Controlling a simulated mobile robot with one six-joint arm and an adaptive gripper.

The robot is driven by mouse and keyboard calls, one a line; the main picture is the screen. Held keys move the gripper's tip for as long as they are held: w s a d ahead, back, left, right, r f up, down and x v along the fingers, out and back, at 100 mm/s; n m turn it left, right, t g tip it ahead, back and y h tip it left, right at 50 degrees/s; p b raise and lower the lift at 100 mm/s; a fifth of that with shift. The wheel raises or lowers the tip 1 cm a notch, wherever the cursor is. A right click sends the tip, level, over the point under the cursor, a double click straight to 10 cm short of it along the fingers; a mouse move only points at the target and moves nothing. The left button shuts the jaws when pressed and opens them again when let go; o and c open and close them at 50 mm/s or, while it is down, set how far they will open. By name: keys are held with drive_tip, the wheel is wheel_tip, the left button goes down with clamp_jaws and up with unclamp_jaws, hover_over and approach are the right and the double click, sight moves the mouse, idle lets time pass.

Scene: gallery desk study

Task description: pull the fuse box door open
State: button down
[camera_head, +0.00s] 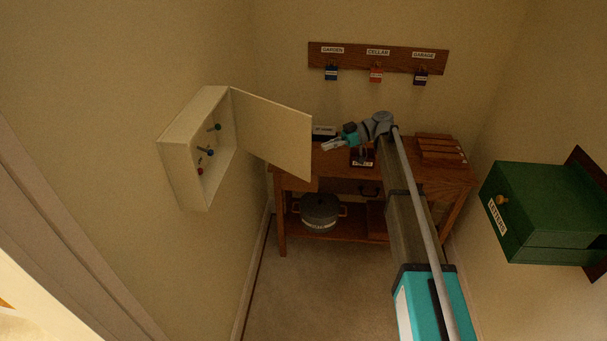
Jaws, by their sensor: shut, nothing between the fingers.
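The fuse box (190,163) is a cream box on the left wall. Its door (274,133) stands wide open, swung out to the right from the box's far edge. Inside the box I see several small knobs or keys, blue, green and red. My gripper (328,145) is shut and empty, to the right of the door's free edge and apart from it in the picture, above the wooden desk. How far it is from the door in depth I cannot tell.
The wooden desk (289,182) stands at the back, with a pot (320,209) on its lower shelf. A rack with labelled padlocks (378,59) hangs above. A green letter box (549,207) is on the right wall. The floor (300,280) in front is clear.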

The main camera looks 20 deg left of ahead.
drive_tip(key=s+f+m+t+h+p, duration=0.1)
drive_tip(key=s+f+t+h+p, duration=0.2)
drive_tip(key=s+f+t+h, duration=0.6)
drive_tip(key=s+a+r+n+t+h+p, duration=0.5)
drive_tip(key=s+a+r+n+t, duration=0.3)
drive_tip(key=s+n+t, duration=0.1)
drive_tip(key=shift+s+n+t, duration=0.3)
drive_tip(key=shift+s+n, duration=0.3)
drive_tip(key=shift+s, duration=0.45)
drive_tip(key=shift+a+f, duration=0.1)
